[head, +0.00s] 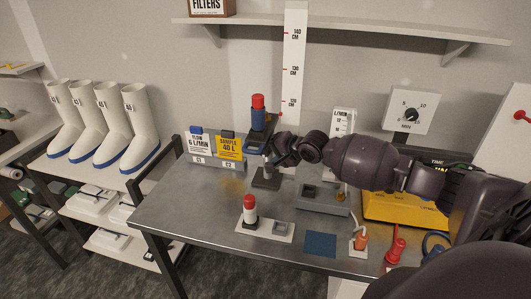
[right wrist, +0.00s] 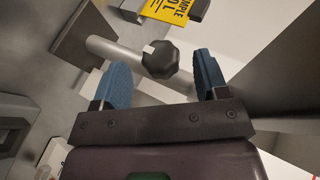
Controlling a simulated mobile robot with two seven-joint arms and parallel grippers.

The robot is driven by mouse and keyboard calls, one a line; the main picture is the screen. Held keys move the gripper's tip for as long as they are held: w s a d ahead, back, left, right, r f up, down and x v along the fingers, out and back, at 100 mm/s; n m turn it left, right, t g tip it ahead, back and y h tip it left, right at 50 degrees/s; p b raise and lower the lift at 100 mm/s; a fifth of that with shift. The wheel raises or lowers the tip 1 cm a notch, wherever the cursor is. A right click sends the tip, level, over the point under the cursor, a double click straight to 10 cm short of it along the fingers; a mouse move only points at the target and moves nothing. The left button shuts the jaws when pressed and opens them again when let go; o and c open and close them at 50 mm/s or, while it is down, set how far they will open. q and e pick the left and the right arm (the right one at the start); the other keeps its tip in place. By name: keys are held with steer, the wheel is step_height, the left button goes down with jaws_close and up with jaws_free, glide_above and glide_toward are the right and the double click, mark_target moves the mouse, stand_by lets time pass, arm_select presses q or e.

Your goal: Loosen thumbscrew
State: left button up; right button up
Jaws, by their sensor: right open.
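The thumbscrew (right wrist: 160,60) is a black lobed knob on a grey metal post (right wrist: 112,49), seen in the right wrist view. My right gripper (right wrist: 161,68) is open, with one blue fingertip on each side of the knob. A gap shows between each finger and the knob. In the head view my right gripper (head: 270,148) is at the stand, whose dark base (head: 266,181) rests on the bench. It hides the thumbscrew there. A blue holder with a red-topped cylinder (head: 258,103) is on top of the stand. My left gripper is not in view.
The metal bench (head: 190,225) has a clear left front. A red-and-white cylinder (head: 249,210) and a blue pad (head: 320,244) are in front. A grey device (head: 322,199) lies below my right arm.

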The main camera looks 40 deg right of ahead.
steer(key=v, duration=0.7)
steer(key=shift+s+r, duration=0.2)
steer(key=shift+s, duration=0.15)
steer(key=s+a+f+n+g, duration=0.1)
steer(key=s+a+f+n, duration=0.1)
steer(key=s+a+f, duration=0.2)
steer(key=s+a+f+n+g, duration=0.1)
steer(key=s+a+f+n, duration=0.1)
steer(key=s+a+f, duration=0.2)
steer(key=s+a+f+n+g, duration=0.1)
steer(key=s+a+f+n, duration=0.2)
steer(key=s+a+f, duration=0.1)
steer(key=shift+s+a+f+g+h, duration=0.1)
steer(key=shift+s+f+g+h, duration=0.1)
steer(key=shift+s+f, duration=0.25)
steer(key=shift+s+f+g+h, duration=0.2)
steer(key=shift+s+f, duration=0.05)
steer(key=shift+s, duration=0.35)
steer(key=s+a+n+g+h, duration=0.2)
steer(key=s+a+n, duration=0.1)
steer(key=s, duration=0.6)
steer(key=s+a+n+g+h, duration=0.1)
steer(key=s+a+n+g, duration=0.15)
steer(key=s, duration=0.65)
steer(key=w+f+t+b, duration=0.2)
steer(key=w+f+t, duration=0.5)
steer(key=f, duration=0.6)
steer(key=shift+w+d+n+t+b, duration=0.25)
steer(key=shift+w+n+t+b, duration=0.1)
steer(key=shift+w+n+t, duration=0.15)
